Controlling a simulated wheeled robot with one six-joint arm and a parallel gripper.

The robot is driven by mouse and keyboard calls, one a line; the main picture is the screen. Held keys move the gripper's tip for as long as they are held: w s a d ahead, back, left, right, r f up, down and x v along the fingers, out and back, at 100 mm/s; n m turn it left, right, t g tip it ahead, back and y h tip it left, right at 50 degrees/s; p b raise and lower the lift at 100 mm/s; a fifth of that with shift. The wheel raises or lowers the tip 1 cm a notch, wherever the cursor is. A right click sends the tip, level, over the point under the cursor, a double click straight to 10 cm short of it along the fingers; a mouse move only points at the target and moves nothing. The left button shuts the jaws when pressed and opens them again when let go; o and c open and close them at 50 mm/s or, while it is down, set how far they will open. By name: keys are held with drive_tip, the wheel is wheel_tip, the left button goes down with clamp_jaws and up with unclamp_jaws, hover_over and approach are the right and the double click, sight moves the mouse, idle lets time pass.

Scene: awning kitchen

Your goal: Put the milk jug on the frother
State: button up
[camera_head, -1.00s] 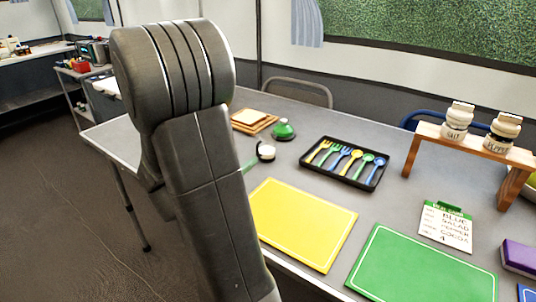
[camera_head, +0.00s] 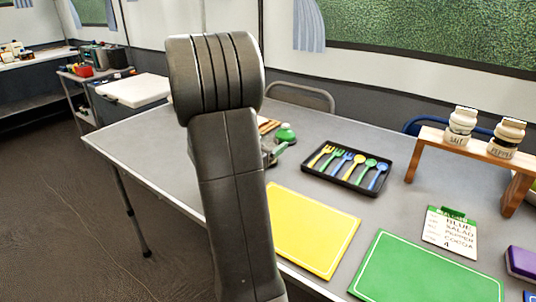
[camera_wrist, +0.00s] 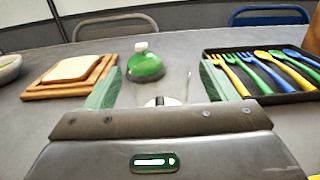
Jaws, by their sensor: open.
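My gripper (camera_wrist: 161,84) is open, with its two green fingers spread apart in the wrist view. Between and below the fingertips is a small white round thing (camera_wrist: 158,102), mostly hidden by the gripper body; I cannot tell whether it is the milk jug. My gripper also shows in the head view (camera_head: 275,153), partly hidden behind my arm. I cannot make out a frother in either view.
Bread on boards (camera_wrist: 72,70) lies left; a black cutlery tray (camera_wrist: 262,97) lies right. Yellow (camera_head: 312,232) and green mats (camera_head: 425,272) cover the front. A wooden rack (camera_head: 470,150) stands right.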

drive_tip(key=shift+w, duration=0.1)
drive_tip(key=c, duration=1.3)
drive_tip(key=shift+r, duration=0.2)
